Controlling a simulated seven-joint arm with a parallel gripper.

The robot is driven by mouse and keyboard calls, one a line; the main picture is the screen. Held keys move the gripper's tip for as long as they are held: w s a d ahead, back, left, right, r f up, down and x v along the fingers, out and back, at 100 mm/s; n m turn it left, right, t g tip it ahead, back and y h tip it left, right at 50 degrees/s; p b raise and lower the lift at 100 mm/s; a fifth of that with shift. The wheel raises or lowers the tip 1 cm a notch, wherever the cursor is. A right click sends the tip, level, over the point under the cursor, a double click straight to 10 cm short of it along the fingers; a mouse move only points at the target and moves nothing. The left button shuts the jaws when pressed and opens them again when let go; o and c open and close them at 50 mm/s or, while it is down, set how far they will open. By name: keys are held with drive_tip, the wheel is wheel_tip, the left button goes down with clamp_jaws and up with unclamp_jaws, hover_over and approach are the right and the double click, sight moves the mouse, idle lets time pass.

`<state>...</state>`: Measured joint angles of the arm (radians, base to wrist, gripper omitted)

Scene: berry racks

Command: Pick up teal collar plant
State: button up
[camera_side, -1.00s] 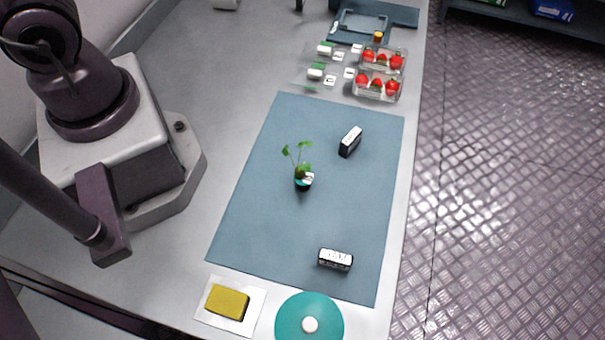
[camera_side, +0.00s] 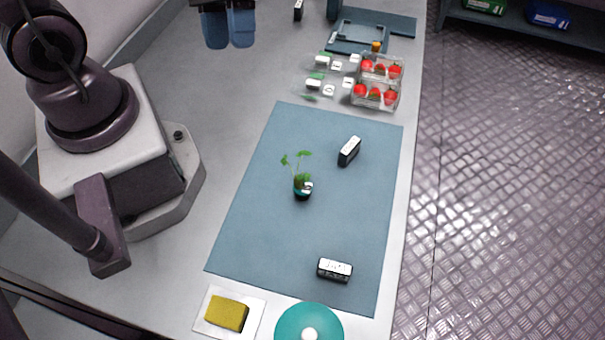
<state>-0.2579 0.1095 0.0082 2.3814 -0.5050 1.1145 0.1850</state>
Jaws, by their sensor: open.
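The teal collar plant (camera_side: 302,188) stands upright on the blue-grey mat (camera_side: 262,225), a little above the mat's middle. It has a small dark pot with a teal band and a white tag, and a few green leaves on thin stems. My gripper (camera_side: 229,44) shows at the top edge, above the bare table and up and left of the plant. Its two blue fingers point down and hold nothing that I can see. It is well apart from the plant.
Two small black-and-white blocks (camera_side: 349,151) (camera_side: 335,270) lie on the mat. Clear boxes of strawberries (camera_side: 376,96) stand beyond it. A yellow sponge (camera_side: 227,314) and a teal round lid (camera_side: 309,325) sit at the near edge.

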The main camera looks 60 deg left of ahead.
wheel_tip(320, 180, down, 10)
drive_tip(key=d+n+h, duration=0.1)
drive_tip(key=n+h, duration=0.6)
drive_tip(key=h, duration=0.1)
drive_tip(key=n+t+h, duration=0.3)
drive_tip(key=n+t, duration=0.5)
drive_tip(key=n, duration=0.1)
approach(298, 178)
drive_tip(key=v, duration=0.3)
drive_tip(key=shift+w+r, duration=0.1)
drive_tip(key=shift+d+f+n+t, duration=0.1)
drive_tip(key=shift+f+n+t, duration=0.2)
drive_tip(key=shift+f+n, duration=0.2)
drive_tip(key=x, duration=0.7)
drive_tip(key=shift+d, duration=0.15)
drive_tip(key=shift+x, duration=2.75)
drive_tip(key=shift+r, duration=0.2)
clamp_jaws()
